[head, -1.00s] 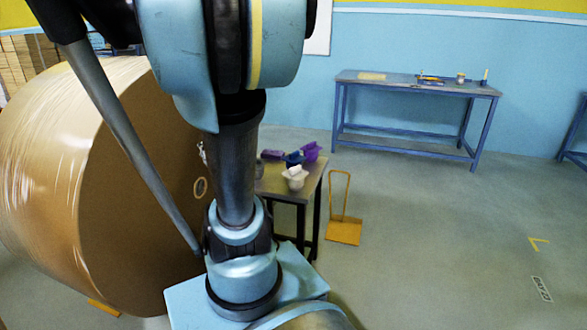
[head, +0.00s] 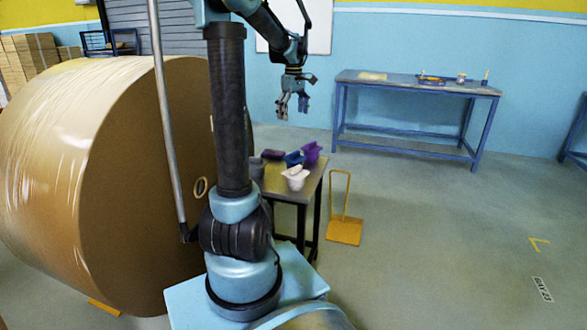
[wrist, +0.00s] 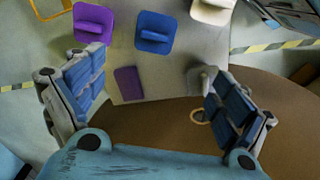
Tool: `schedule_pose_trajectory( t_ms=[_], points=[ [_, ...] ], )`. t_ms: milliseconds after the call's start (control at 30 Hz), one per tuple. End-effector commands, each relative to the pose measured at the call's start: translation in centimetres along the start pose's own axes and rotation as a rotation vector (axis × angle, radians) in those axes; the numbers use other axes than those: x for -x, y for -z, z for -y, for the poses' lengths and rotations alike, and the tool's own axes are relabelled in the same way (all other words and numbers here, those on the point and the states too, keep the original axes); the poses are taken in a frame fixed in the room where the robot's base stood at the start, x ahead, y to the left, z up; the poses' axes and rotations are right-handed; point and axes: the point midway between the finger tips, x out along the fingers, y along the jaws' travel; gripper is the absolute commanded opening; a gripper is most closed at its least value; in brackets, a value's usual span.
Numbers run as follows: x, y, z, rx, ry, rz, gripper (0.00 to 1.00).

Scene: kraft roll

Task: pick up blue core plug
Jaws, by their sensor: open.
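The blue core plug (head: 294,159) stands on a small metal-topped table (head: 272,187), between a purple plug (head: 312,151) and a white plug (head: 295,177). In the wrist view the blue plug (wrist: 155,33) shows from above, with a raised bar handle across its top. My gripper (head: 292,106) is open and empty, well above the table. In the wrist view its blue-padded fingers (wrist: 158,97) are spread wide, and the blue plug lies beyond them, toward the top of the picture.
A flat dark purple block (wrist: 128,83) and a grey piece (wrist: 201,80) share the table. The large wrapped kraft roll (head: 135,190) stands close on the left. A yellow hand truck (head: 344,230) is right of the table. A blue workbench (head: 415,90) stands by the wall.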

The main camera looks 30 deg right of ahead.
Motion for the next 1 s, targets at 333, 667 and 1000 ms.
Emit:
schedule_pose_trajectory(
  t_ms=[333, 667, 1000],
  points=[
    [-2.8, -0.5, -1.8, 0.009, 0.005, 0.003, 0.93],
    [-8.6, -0.5, -1.7, 0.008, 0.005, 0.003, 0.93],
    [-12.3, -0.5, -1.6, 0.008, 0.005, 0.003, 0.93]
  ],
)
